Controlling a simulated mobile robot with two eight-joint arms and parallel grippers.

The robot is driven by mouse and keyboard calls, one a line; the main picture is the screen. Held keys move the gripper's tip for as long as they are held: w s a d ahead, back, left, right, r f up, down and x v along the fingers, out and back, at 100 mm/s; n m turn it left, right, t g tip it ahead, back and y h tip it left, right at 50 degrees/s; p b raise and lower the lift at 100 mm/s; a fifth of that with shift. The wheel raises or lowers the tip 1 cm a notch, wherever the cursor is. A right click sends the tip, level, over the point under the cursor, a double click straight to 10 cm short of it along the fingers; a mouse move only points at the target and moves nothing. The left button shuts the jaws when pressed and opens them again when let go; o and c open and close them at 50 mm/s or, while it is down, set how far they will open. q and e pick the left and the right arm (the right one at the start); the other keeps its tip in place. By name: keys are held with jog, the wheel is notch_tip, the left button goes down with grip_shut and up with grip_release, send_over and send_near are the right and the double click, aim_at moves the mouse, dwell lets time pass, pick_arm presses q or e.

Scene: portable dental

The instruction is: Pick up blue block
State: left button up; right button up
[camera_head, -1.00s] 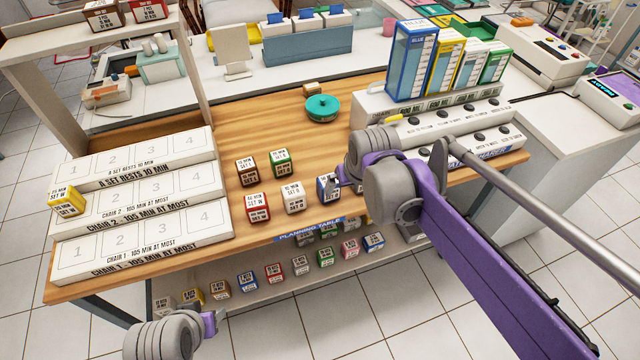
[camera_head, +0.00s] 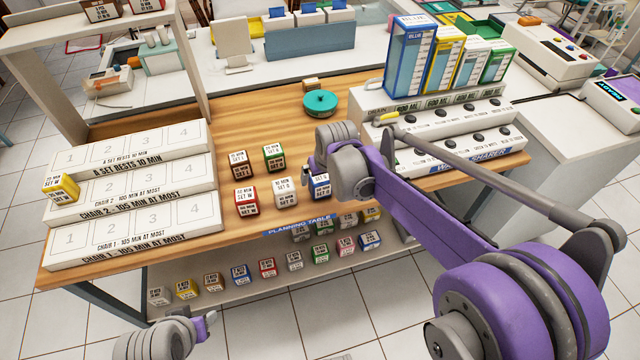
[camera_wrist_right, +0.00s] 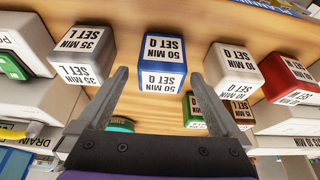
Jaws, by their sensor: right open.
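In the right wrist view the blue block (camera_wrist_right: 161,62), marked 50 MIN SET Q, appears upside down, centred just past the open fingertips. My right gripper (camera_wrist_right: 160,80) is empty, with a finger to each side of the block's image. My left gripper (camera_head: 208,325) is low at the front left, beyond the table edge; its jaws are unclear.
A white block (camera_head: 285,192) stands left of the blue one, with red (camera_head: 246,201), brown (camera_head: 239,164) and green (camera_head: 273,157) blocks nearby. A lower shelf (camera_head: 262,294) holds several more blocks, including blue ones. The white dispenser (camera_head: 455,145) stands at right; a teal round container (camera_head: 320,103) is behind.

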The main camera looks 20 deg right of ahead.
aim_at(319, 180)
jog(key=x, duration=0.4)
jog(key=shift+w+a, duration=0.1)
jog(key=c, duration=1.4)
